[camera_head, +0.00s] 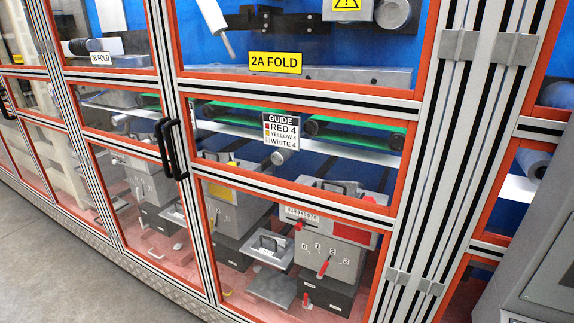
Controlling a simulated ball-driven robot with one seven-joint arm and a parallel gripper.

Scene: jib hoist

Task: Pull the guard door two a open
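The guard door two a (305,94) is a clear panel door with an orange-edged aluminium frame. It carries a yellow "2A FOLD" label (275,62) and looks shut. A black vertical handle (179,150) is at its left edge, close beside a second black handle (164,147) on the neighbouring door. Grey hinge plates (487,47) are on the post at its right, with more low down (415,282). My gripper is not in view, so its state does not show.
The neighbouring door (107,76) to the left has a white label (101,58) and looks shut. A "GUIDE" sign (281,131) shows at the two a door's middle. Grey floor (60,265) is clear at lower left. A grey cabinet (535,240) stands at the right edge.

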